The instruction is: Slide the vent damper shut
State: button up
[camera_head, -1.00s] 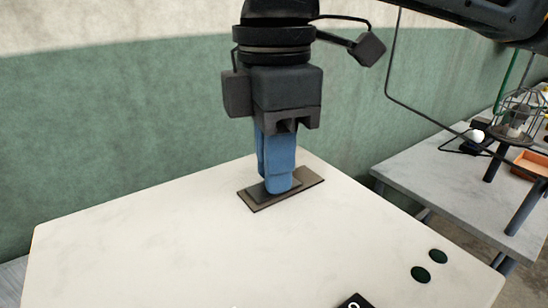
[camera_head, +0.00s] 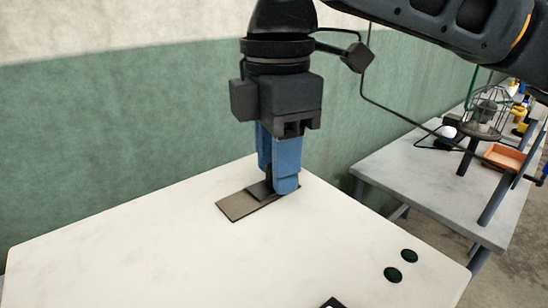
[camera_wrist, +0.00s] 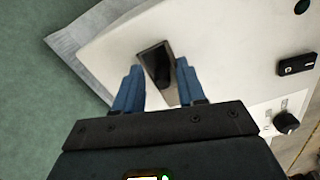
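The vent damper is a flat brown-grey plate (camera_head: 240,207) on the white top, with a smaller dark slide piece (camera_head: 258,190) on it. My gripper (camera_head: 275,184) points down over the plate's far right part. Its blue fingers stand on either side of the dark slide's upright part, which also shows between them in the wrist view (camera_wrist: 157,66).
The white top (camera_head: 140,240) is clear around the damper. The wrist view shows a black switch (camera_wrist: 297,64) and a dark knob (camera_wrist: 287,122). A grey table (camera_head: 430,190) with an orange tray (camera_head: 505,157) stands at right.

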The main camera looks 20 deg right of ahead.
jog(key=shift+o, duration=0.2)
jog(key=shift+r+b, duration=0.3)
jog(key=shift+r, duration=3.6)
jog(key=shift+s, duration=0.1)
